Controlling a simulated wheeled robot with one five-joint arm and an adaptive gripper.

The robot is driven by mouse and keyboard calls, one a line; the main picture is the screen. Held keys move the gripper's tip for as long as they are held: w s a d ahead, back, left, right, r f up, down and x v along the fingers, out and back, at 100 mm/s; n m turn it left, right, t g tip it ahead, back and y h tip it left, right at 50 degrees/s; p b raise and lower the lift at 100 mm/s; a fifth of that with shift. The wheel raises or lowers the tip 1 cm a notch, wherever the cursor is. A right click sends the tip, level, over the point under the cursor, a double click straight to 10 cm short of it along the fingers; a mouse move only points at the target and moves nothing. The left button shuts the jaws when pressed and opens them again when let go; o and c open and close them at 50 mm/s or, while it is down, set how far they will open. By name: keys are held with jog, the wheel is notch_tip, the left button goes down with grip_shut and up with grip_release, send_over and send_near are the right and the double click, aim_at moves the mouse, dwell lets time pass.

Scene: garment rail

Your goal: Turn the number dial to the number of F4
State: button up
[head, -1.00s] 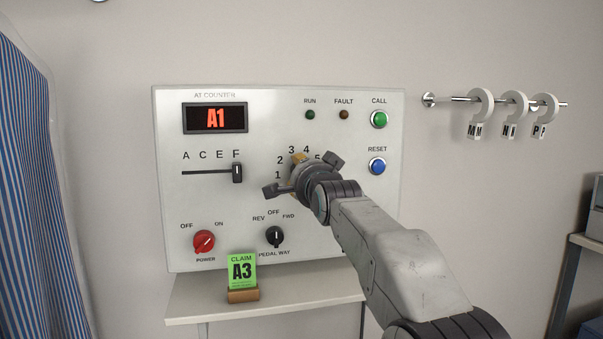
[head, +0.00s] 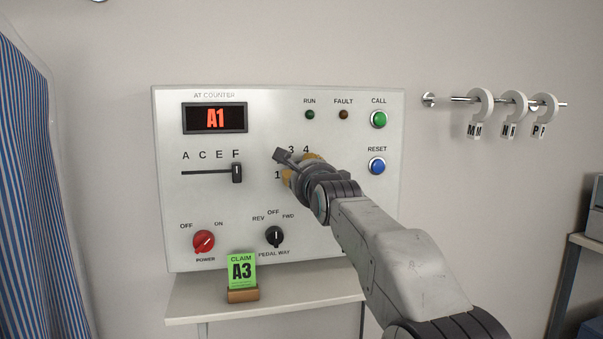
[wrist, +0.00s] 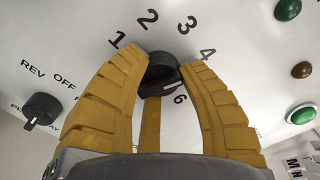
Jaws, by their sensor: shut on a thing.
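The number dial (wrist: 161,72) is a black knob on the panel, between the yellow fingers of my gripper (wrist: 162,64) in the wrist view. The fingers are shut on it. The numbers 1, 2, 3, 4 and 6 show around it; 5 is hidden. The letter slider (head: 237,172) stands under F. The display (head: 215,118) reads A1 in red.
The white panel (head: 180,220) also carries a red power knob (head: 204,241), a pedal-way knob (head: 275,236), a green call button (head: 379,119) and a blue reset button (head: 377,166). A green claim card (head: 241,270) reading A3 stands on the shelf (head: 196,309) below.

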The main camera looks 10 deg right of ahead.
jog(key=shift+f+m, duration=0.1)
jog(key=shift+m, duration=0.4)
jog(key=o, duration=1.2)
jog(key=shift+s, duration=0.15)
jog(key=shift+s, duration=5.85)
